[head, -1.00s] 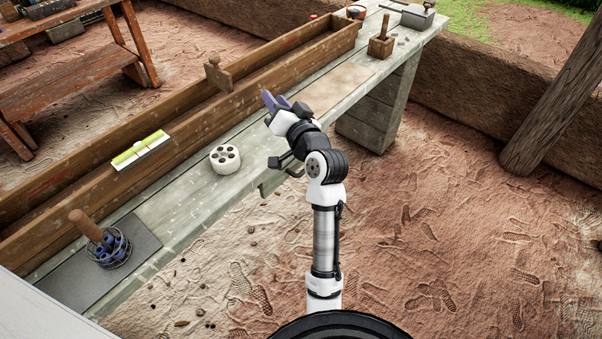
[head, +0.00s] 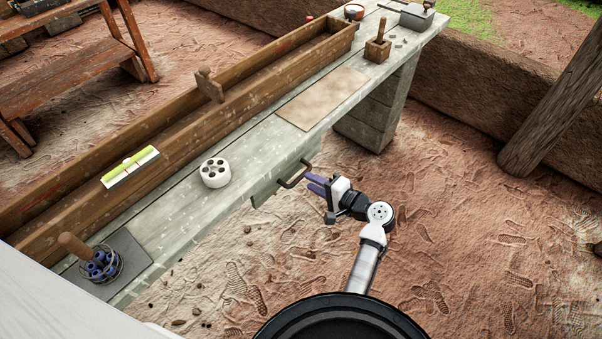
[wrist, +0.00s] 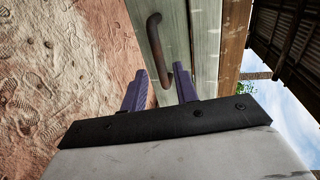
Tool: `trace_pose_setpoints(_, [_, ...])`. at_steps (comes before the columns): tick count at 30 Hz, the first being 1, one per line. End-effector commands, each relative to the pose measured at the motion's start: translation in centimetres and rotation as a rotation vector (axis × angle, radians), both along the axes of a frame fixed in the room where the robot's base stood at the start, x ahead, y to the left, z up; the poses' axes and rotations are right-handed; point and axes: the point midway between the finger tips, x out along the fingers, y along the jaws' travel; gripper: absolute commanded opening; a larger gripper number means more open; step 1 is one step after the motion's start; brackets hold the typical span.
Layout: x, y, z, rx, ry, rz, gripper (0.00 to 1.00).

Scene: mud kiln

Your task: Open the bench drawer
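The bench drawer (head: 268,188) is under the front edge of the pale green-grey bench, and its front looks about level with the bench edge. Its dark curved handle (head: 294,175) sticks out from the front. In the wrist view the handle (wrist: 158,50) runs lengthwise, its lower end near the gap between my fingers. My gripper (head: 316,184) has purple fingers, is open, and points at the handle from the right. The fingers also show in the wrist view (wrist: 160,92), spread apart with nothing held. I cannot tell if a finger touches the handle.
On the bench (head: 185,207) are a white holed cylinder (head: 215,173), a wire basket of blue items (head: 102,266), a tan board (head: 322,98) and a long wooden trough (head: 160,135). A stone leg (head: 372,120) stands beyond the drawer. The sandy floor (head: 450,240) at right is open.

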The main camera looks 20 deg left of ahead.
Motion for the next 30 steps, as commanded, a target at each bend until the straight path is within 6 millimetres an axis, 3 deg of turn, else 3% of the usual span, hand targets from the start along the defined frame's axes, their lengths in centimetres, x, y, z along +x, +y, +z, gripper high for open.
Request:
trace_pose_setpoints(3, [0.7, 2.1, -0.3, 0.000, 0.002, 0.002, 0.30])
trace_pose_setpoints(9, [1.6, 4.3, -0.9, -0.001, -0.001, 0.000, 0.30])
trace_pose_setpoints(20, [1.8, 4.9, -1.1, -0.001, -0.001, 0.000, 0.30])
trace_pose_setpoints(27, [1.8, 4.8, -1.1, -0.001, -0.001, 0.000, 0.02])
trace_pose_setpoints(30, [1.8, 4.8, -1.1, -0.001, -0.001, 0.000, 0.00])
